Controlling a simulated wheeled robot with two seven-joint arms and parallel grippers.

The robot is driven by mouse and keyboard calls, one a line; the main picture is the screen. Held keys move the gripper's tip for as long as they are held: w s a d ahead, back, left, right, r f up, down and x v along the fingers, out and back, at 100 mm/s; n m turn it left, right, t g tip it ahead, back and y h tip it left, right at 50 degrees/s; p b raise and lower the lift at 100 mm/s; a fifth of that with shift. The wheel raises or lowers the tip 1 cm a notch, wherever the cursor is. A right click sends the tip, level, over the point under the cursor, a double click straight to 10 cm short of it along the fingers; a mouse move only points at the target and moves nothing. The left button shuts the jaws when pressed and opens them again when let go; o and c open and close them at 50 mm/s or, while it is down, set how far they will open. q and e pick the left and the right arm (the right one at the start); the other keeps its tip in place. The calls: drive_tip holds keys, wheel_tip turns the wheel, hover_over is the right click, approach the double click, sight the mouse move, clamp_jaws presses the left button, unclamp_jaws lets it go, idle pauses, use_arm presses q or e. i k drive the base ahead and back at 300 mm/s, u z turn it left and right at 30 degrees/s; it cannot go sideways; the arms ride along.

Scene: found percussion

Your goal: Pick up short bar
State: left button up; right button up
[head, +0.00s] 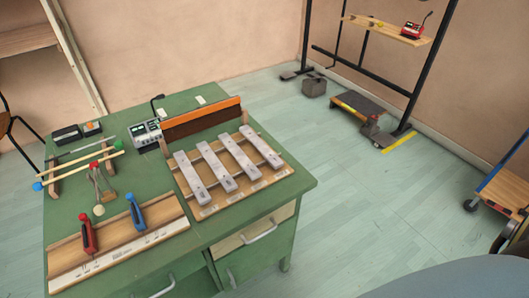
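Several pale grey metal bars lie side by side on a wooden frame (205,211) on the green desk. They are the far left bar (192,178), the second bar (216,167), the third bar (239,156) and the far right bar (261,146). The far right bar looks slightly the shortest, but the slanted view makes the lengths hard to compare. All bars rest on the frame's rails with small gaps between them. Neither of my grippers is in view.
The green desk (157,183) also holds a board with red (88,233) and blue (137,211) handled tools, a mallet rack (75,172), a grey device (147,131) and an orange-topped panel (201,120) behind the bars. Open floor (345,215) lies right.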

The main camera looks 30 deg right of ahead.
sight(269, 155)
drive_tip(key=k, duration=0.25)
drive_tip(key=z, duration=1.1)
